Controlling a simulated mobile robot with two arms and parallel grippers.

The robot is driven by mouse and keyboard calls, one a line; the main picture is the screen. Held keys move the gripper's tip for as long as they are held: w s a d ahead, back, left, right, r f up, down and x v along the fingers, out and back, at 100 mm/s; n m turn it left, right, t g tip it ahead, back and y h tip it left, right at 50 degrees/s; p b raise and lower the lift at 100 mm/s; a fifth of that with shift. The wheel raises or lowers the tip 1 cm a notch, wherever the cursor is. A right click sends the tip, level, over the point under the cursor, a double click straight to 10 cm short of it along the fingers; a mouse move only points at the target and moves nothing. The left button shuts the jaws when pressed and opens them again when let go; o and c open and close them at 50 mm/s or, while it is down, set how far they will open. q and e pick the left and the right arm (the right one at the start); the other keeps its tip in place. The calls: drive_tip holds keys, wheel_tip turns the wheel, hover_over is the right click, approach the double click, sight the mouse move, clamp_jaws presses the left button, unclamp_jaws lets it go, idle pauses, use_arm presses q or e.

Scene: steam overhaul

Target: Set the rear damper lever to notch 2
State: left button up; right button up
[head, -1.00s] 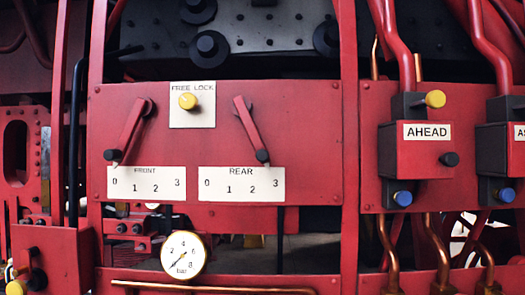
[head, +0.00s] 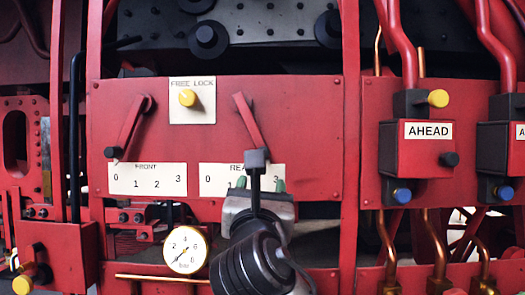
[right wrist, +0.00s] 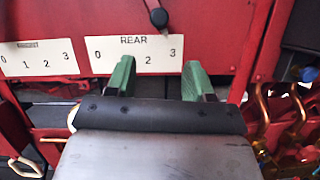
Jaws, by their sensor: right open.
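The rear damper lever (head: 247,120) is a red bar on the red panel, slanting down to the right above the REAR scale plate (head: 215,171). In the right wrist view the knob (right wrist: 158,17) shows at the top, above the plate, roughly between 2 and 3. My right gripper (head: 261,184) is open and empty, its green fingers in front of the plate. In the right wrist view the gripper (right wrist: 160,78) lies below the knob, apart from it. My left gripper is not in view.
The front lever (head: 130,127) points at 0 on the FRONT plate (head: 147,179). A yellow FREE LOCK knob (head: 187,98) sits between the levers. A pressure gauge (head: 185,249) and copper pipe lie below. The AHEAD box (head: 418,150) is at right.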

sight(251, 126)
drive_tip(key=shift+n, duration=0.3)
drive_tip(key=p+x, duration=0.2)
drive_tip(key=x, duration=0.1)
drive_tip(key=r+p+x, duration=0.1)
drive_tip(key=p+x, duration=0.1)
drive_tip(key=x, duration=0.1)
drive_tip(key=r+p+x, duration=0.1)
drive_tip(key=p+x, duration=0.1)
drive_tip(key=x, duration=0.2)
drive_tip(key=shift+s, duration=0.3)
drive_tip(key=shift+w, duration=0.4)
drive_tip(key=shift+c, duration=0.2)
